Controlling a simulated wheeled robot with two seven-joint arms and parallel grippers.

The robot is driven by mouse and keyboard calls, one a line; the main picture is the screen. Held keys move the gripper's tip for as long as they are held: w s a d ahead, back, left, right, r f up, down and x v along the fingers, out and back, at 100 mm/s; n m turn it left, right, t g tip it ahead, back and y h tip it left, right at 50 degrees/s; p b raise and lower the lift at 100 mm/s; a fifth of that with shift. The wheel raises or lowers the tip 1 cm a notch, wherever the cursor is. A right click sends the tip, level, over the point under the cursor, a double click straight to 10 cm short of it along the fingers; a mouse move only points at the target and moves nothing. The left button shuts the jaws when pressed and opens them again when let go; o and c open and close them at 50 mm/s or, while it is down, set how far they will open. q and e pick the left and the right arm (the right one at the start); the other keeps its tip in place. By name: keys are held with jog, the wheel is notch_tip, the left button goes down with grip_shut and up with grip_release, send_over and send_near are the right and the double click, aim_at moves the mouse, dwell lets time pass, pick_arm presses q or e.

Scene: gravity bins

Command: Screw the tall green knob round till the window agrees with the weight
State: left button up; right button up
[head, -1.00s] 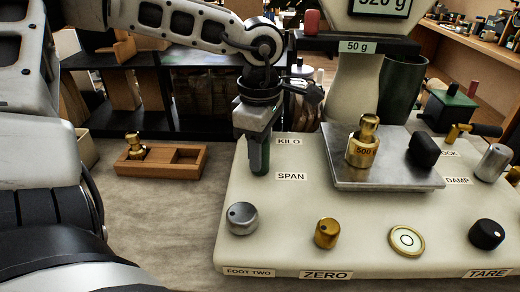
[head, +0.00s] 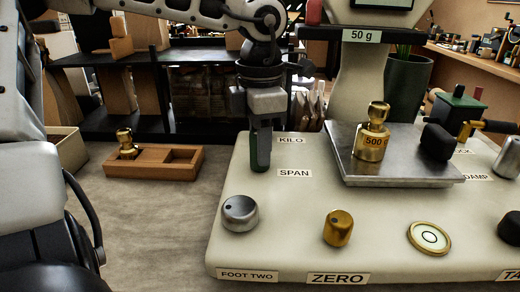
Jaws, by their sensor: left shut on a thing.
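The brass 500 g weight (head: 372,140) stands upright on the steel pan (head: 395,172). The window (head: 385,12) is cut off at the top edge, so its digits do not show. My right gripper is not in view.
A silver knob (head: 240,213), a brass ZERO knob (head: 338,228) and a round bubble level (head: 429,238) line the housing's front. A wooden holder (head: 150,164) with a brass weight (head: 127,144) stands left on the bare bench.

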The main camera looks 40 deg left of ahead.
pick_arm(q)
jog(key=shift+n, duration=0.3)
jog(key=o, duration=1)
notch_tip(320, 180, up, 16)
jog(key=shift+r+p, duration=0.1)
jog(key=shift+p, duration=0.8)
